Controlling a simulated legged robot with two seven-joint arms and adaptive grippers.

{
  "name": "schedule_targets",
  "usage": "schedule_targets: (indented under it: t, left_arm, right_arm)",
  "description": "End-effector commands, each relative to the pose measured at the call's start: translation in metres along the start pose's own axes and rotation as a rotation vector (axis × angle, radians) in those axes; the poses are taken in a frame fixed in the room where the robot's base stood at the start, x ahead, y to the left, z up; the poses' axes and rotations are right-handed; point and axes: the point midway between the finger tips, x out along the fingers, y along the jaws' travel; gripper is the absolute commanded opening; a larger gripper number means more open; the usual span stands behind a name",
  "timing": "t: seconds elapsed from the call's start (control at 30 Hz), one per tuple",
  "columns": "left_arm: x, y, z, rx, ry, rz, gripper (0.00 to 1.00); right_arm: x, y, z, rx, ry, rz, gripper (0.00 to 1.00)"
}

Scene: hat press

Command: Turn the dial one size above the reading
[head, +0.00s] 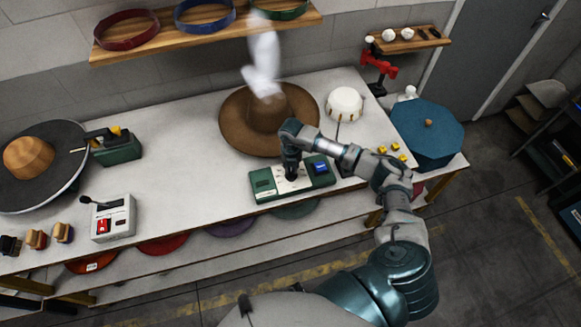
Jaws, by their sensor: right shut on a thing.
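A green control box (262,186) with a pale top panel sits near the front edge of the white workbench. A small blue display (320,167) is on its right part; its reading is too small to make out. My right gripper (291,172) comes down from above onto the middle of the panel. It is shut on the dark dial, which is mostly hidden under the fingers. The dial's pointer and marks cannot be read from here. My left gripper is not in view.
A brown wide-brimmed hat (240,122) stands just behind the box, with a white plume above it. A white drum-like piece (346,103), yellow blocks (396,147) and a blue lidded pot (428,133) are to the right. A grey switch box (113,219) is left. The bench between is clear.

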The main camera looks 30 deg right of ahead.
Motion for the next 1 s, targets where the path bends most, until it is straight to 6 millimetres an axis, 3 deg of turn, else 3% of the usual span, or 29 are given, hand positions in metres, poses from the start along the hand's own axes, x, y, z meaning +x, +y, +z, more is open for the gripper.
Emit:
schedule_targets:
  t: [0.03, 0.57, 0.6, 0.67, 1.0]
  left_arm:
    - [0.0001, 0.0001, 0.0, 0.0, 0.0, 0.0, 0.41]
    - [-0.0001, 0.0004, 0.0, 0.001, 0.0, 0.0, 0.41]
    - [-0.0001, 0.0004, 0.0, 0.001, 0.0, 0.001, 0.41]
    - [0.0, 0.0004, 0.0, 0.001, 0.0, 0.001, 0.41]
    - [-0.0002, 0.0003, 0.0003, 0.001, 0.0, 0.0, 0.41]
  right_arm:
    - [0.0071, -0.0019, -0.0061, 0.006, 0.017, -0.011, 0.0]
    - [0.0075, -0.0011, -0.0066, 0.026, 0.019, -0.009, 0.0]
    - [0.0075, -0.0011, -0.0066, 0.026, 0.019, -0.009, 0.26]
    - [0.0075, -0.001, -0.0067, 0.026, 0.019, -0.009, 0.41]
    - [0.0053, -0.0005, -0.0047, 0.027, 0.013, -0.006, 0.44]
